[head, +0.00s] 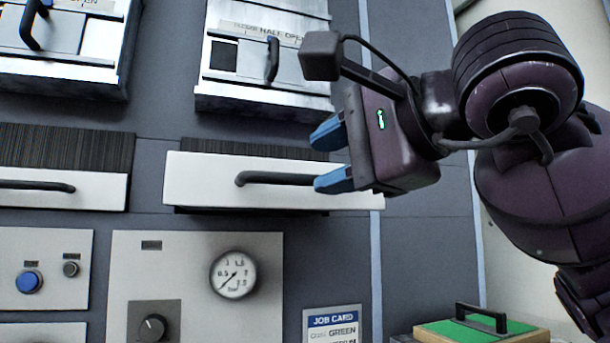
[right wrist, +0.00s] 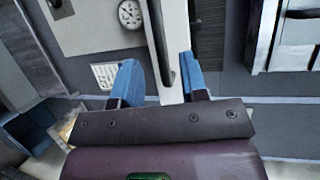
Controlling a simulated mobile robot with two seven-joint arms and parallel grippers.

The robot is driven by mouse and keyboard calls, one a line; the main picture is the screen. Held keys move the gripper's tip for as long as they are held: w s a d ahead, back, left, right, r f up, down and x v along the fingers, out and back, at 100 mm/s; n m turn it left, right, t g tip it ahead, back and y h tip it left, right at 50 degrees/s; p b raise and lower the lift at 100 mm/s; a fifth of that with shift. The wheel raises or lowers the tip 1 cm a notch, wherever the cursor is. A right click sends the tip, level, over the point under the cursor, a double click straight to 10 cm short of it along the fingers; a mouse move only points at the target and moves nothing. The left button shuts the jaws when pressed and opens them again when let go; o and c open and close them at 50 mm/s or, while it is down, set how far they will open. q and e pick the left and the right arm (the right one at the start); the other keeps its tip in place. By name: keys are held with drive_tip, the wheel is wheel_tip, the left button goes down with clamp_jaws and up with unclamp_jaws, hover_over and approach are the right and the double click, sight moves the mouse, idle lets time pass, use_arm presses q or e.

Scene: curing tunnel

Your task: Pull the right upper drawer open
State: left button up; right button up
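The right upper drawer has a white front (head: 215,185) with a dark bar handle (head: 275,178), below a dark bristle strip. The front stands out from the grey wall, with a dark gap beneath it. My right gripper (head: 332,155) is at the right end of the handle, its two blue fingers spread apart. The lower finger covers the handle's right end. In the right wrist view the handle (right wrist: 160,45) runs into the space between the open fingers (right wrist: 160,80); I see no grip on it. My left gripper is not in view.
Another white drawer (head: 60,190) with a handle is at the left. Metal hatches (head: 260,60) are above. A gauge (head: 233,274), a knob (head: 152,327) and a job card (head: 332,323) are below. A green-topped box (head: 470,331) with a handle stands at lower right.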

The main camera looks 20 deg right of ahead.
drive_tip(key=shift+v, duration=2.2)
